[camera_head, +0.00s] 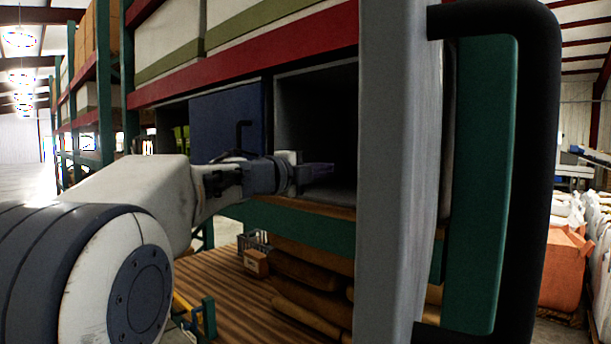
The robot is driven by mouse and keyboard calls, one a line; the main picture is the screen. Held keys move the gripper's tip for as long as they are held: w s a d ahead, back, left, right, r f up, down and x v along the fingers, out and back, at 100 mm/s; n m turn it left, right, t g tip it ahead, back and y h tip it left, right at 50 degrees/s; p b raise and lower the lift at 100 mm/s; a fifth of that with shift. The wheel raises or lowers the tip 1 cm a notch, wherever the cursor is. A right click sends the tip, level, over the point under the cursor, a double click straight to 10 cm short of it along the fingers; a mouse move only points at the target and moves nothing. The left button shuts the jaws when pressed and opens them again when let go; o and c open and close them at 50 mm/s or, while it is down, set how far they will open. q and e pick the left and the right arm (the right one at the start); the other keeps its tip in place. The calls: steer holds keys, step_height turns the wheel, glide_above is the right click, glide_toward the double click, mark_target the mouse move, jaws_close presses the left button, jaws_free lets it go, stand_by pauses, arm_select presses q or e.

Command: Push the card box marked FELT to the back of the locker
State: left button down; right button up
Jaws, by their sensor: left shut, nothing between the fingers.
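The locker (282,120) shows as an open, grey-framed compartment in the middle of the view. Its inside is very dark. I cannot make out the card box marked FELT or any lettering. My left arm comes in from the left, and my left gripper (318,172) is at the locker's mouth, low in the opening, pointing right. Its fingers look closed, with nothing seen between them. How deep the fingertips are in the opening is hard to tell. My right gripper is not in view.
A large door-like panel (398,170) with a black handle (543,180) stands very near, hiding the locker's right side. A blue door (226,122) with a handle is left of the opening. Brown sacks (305,270) lie on slats below. Orange and white bags (562,265) stand far right.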

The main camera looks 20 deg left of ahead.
arm_select(q)
steer(key=v, duration=0.5)
steer(key=shift+s+a, duration=0.1)
steer(key=shift+s, duration=0.25)
